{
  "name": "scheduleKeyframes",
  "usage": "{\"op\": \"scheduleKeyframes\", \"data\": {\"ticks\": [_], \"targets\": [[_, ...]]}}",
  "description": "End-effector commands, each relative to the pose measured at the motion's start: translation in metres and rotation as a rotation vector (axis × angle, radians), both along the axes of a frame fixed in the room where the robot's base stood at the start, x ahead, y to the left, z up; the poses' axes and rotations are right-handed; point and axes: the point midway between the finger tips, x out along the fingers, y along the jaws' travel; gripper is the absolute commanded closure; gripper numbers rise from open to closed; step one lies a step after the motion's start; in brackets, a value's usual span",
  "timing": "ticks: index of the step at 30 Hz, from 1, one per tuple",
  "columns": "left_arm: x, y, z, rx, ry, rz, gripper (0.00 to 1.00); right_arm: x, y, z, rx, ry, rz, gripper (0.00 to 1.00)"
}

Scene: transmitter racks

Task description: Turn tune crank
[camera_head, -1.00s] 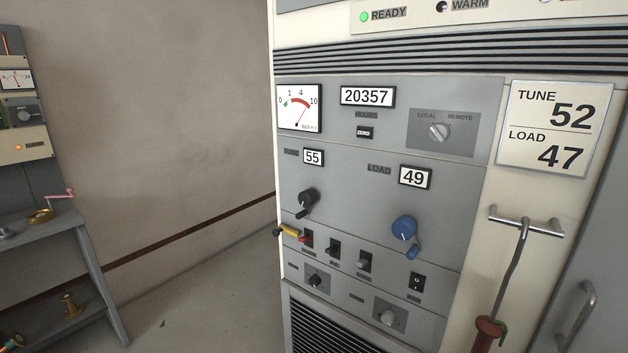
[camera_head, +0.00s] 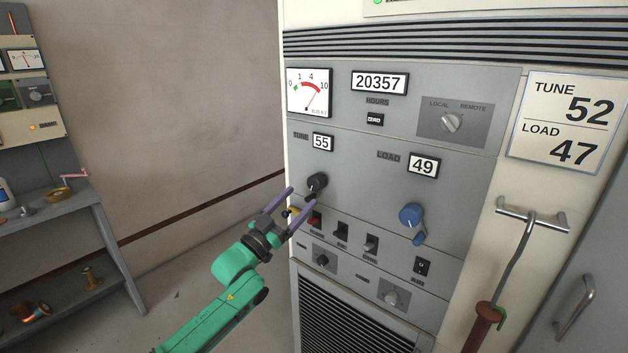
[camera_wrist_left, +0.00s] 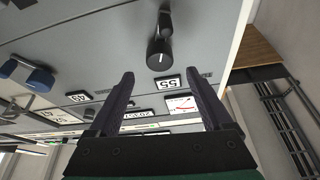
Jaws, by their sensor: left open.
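The black tune crank (camera_head: 317,184) sits on the grey transmitter panel under the TUNE counter (camera_head: 322,142), which reads 55. The card (camera_head: 568,118) reads TUNE 52 and LOAD 47. My left gripper (camera_head: 303,196) is open and empty in front of the panel, its fingers pointing at the tune crank. In the left wrist view the crank (camera_wrist_left: 160,50) lies beyond the fingertips, roughly midway between the two spread fingers, and its handle points up in the picture. I cannot tell whether a finger touches it. My right gripper is not in view.
The blue load crank (camera_head: 411,217) is to the right, under the LOAD counter (camera_head: 423,165) reading 49. A row of switches (camera_head: 342,230) lies just below the tune crank. A grey shelf (camera_head: 75,212) stands at left.

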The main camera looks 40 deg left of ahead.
Motion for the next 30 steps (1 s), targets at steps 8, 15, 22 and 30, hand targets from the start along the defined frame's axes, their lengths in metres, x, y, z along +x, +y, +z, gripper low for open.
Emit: {"op": "scheduleKeyframes", "data": {"ticks": [8,15,22,30], "targets": [[0.055,-0.001,0.025,0.001,-0.001,0.001,0.17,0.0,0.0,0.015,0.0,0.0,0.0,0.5],[0.067,-0.002,0.027,0.001,0.003,0.001,0.17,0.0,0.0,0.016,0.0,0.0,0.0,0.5],[0.067,-0.002,0.026,0.001,0.003,0.001,0.51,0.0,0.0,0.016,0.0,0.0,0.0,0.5],[0.066,-0.002,0.026,-0.003,0.003,0.0,1.0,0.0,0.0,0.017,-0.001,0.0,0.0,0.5]]}}
